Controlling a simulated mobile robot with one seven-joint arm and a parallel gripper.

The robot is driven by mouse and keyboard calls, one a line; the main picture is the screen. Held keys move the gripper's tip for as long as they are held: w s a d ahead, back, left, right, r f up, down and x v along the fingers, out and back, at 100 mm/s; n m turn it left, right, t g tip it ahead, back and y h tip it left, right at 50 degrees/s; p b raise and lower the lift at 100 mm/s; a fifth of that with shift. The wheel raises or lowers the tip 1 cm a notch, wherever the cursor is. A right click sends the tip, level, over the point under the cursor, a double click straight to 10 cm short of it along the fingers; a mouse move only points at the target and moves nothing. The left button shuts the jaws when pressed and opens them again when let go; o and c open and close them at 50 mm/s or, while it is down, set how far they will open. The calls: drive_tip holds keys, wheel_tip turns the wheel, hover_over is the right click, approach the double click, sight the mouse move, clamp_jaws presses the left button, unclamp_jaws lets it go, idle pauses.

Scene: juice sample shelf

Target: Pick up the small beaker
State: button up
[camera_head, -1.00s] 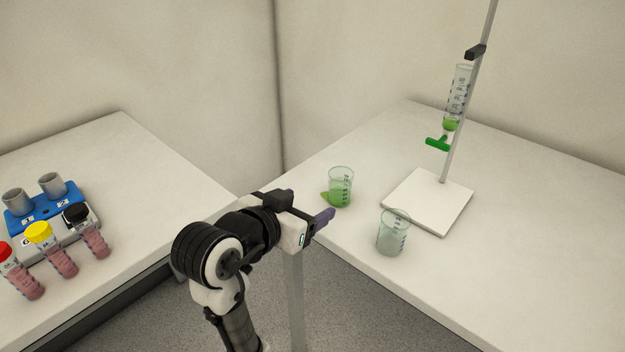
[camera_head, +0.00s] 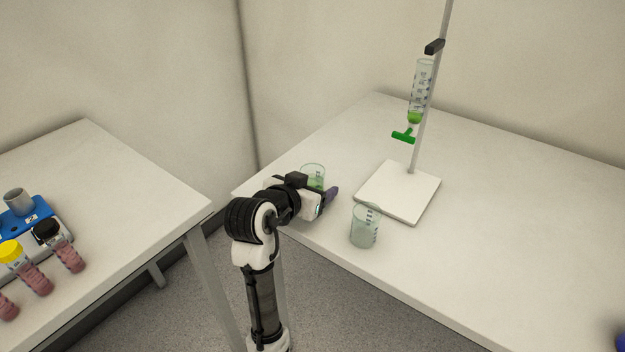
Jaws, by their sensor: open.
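Two clear beakers stand upright on the right table. The farther one, the green beaker (camera_head: 314,172), holds green liquid, and its lower part is hidden behind my gripper. The nearer one, the pale beaker (camera_head: 365,228), looks empty or holds something clear and stands to the right of my gripper. I cannot tell for certain which is the smaller. My gripper (camera_head: 332,193) is open, with purple fingers pointing right over the table's near left part. It appears in front of the green beaker and left of the pale one; contact cannot be made out.
A stand with a white base (camera_head: 400,192) holds a burette (camera_head: 421,88) with green liquid and a green tap, behind the beakers. The left table (camera_head: 120,180) carries a blue rack (camera_head: 30,222) and capped tubes. A blue thing (camera_head: 621,338) shows at the right edge.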

drive_tip(key=shift+w+d+f, duration=0.15)
drive_tip(key=shift+w+d, duration=0.05)
drive_tip(key=shift+w, duration=0.1)
drive_tip(key=shift+c, duration=0.3)
drive_tip(key=c, duration=1.1)
drive_tip(key=shift+o, duration=0.2)
wheel_tip(320, 180, up, 19)
wheel_tip(320, 180, up, 6)
drive_tip(key=p, duration=0.5)
hover_over(313, 169)
